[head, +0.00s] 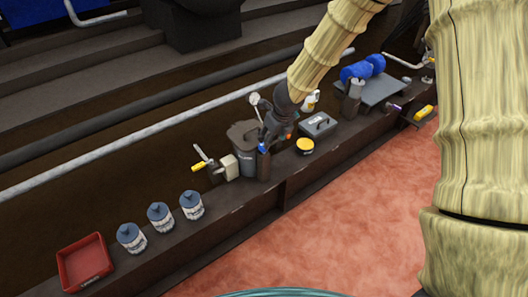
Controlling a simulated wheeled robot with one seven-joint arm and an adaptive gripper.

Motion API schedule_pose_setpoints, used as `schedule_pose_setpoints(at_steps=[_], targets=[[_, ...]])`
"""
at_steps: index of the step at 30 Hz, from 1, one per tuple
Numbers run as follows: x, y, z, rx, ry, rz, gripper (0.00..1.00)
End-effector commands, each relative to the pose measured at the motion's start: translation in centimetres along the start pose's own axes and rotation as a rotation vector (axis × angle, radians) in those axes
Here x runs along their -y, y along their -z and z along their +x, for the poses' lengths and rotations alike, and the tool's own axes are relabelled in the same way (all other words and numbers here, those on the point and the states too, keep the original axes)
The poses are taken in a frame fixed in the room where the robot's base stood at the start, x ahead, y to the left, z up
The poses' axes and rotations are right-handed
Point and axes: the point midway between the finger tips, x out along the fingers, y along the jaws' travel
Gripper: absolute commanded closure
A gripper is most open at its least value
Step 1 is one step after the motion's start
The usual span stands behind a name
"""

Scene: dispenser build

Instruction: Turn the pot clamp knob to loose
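A dark grey pot (244,158) with a lid and small pale lettering stands on the brown ledge, left of my gripper. A brown post (264,167) with a small blue part (263,149) on top stands against its right side. This blue part may be the clamp knob, but it is too small to tell, and I cannot read its setting. My dark gripper (267,137) points down beside the pot's upper right side, close above the blue part. Its fingers are small and blend with the dark background, so their opening and any contact are unclear.
A cream block (230,167) and a yellow-handled lever (198,166) stand left of the pot. Several labelled jars (161,216) and a red tray (84,262) are farther left. A yellow-topped tin (305,146), grey box (318,125) and blue roller (362,68) are right.

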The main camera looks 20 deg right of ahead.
Motion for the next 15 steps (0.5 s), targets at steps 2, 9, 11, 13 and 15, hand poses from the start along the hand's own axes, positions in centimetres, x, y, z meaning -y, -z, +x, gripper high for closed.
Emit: schedule_pose_setpoints(at_steps=[2, 9, 11, 13, 15], targets=[[0.1, -1.1, -0.3, 0.025, -0.008, 0.060, 0.46], [0.2, -1.9, 0.9, 0.038, -0.015, 0.101, 0.46], [0.2, -1.8, 1.9, 0.036, -0.014, 0.100, 0.46], [0.2, -1.8, 3.0, 0.036, -0.013, 0.098, 0.46], [0.2, -1.9, 4.2, 0.036, -0.014, 0.098, 0.46]])
